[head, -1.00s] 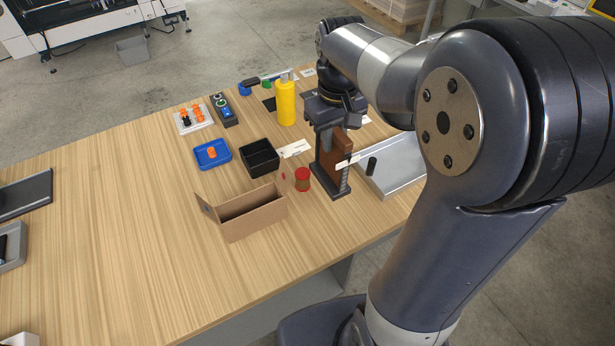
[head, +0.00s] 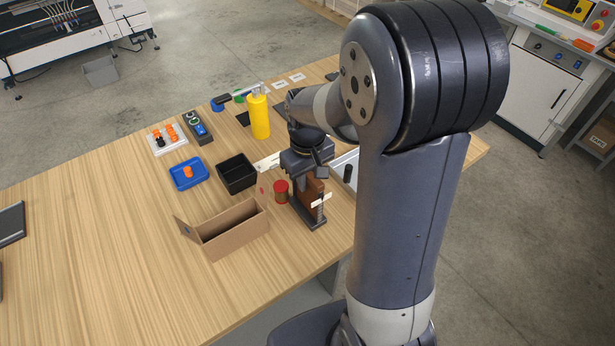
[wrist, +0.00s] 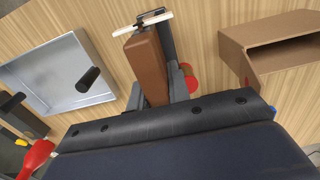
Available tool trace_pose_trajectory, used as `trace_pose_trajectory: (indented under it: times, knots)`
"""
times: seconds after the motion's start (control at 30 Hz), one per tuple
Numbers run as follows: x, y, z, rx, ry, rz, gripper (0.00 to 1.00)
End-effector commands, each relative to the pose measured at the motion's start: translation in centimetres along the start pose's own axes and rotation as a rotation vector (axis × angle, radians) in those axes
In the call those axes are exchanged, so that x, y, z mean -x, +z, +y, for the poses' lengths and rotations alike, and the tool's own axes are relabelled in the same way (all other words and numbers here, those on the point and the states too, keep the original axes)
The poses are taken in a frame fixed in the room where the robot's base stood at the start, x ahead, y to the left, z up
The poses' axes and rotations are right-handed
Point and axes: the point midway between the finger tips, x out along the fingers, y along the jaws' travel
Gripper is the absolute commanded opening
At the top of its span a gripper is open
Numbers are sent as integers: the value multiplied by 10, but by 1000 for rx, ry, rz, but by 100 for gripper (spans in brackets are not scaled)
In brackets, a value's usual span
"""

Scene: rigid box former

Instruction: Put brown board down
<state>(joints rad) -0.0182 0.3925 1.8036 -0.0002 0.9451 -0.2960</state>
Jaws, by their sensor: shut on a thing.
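The brown board (head: 313,189) is upright beneath my gripper (head: 307,170), among the dark parts of a small stand with a grey base (head: 312,223). In the wrist view the board (wrist: 146,66) points away from the wrist, between dark grey parts. My gripper (wrist: 165,92) is shut on it. A white strip (head: 321,200) lies across the board near its lower part; the strip also shows in the wrist view (wrist: 155,22). The fingertips are partly hidden, and I cannot tell whether the board touches the stand's base.
A red-topped jar (head: 281,191) stands just left of the stand. An open cardboard box (head: 235,237) and a black bin (head: 237,173) are farther left. A yellow bottle (head: 260,117) stands behind. A metal tray (wrist: 58,75) lies on the other side. The left tabletop is mostly clear.

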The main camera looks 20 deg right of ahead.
Motion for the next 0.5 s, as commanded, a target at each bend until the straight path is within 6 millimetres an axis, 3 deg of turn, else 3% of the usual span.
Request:
trace_pose_trajectory:
  times: [0.13,0.17,0.4,0.5]
  knots:
    - [-4,0,0,0,0,1,0]
    - [-3,0,0,0,0,0,20]
    - [-3,0,0,0,0,0,39]
    - [-3,0,0,0,0,0,40]
